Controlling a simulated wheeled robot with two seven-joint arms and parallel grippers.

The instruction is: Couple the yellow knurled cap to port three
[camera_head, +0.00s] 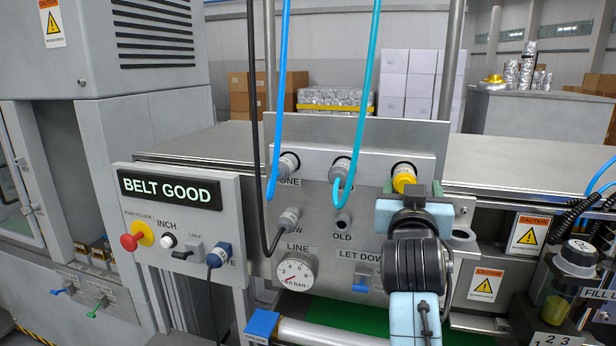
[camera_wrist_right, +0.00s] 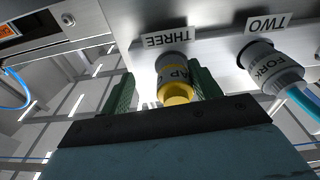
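The yellow knurled cap (camera_head: 404,178) is at the right end of the top row of ports on the grey panel (camera_head: 318,165). My left gripper is not in view.
A blue hose (camera_head: 277,100) runs to port one and a teal hose (camera_head: 367,100) to port two, where a grey FORK connector (camera_wrist_right: 274,72) sits close beside the cap. Below are a LINE gauge (camera_head: 295,275) and a blue LET DOWN lever (camera_head: 361,287). A BELT GOOD display (camera_head: 170,190) stands left.

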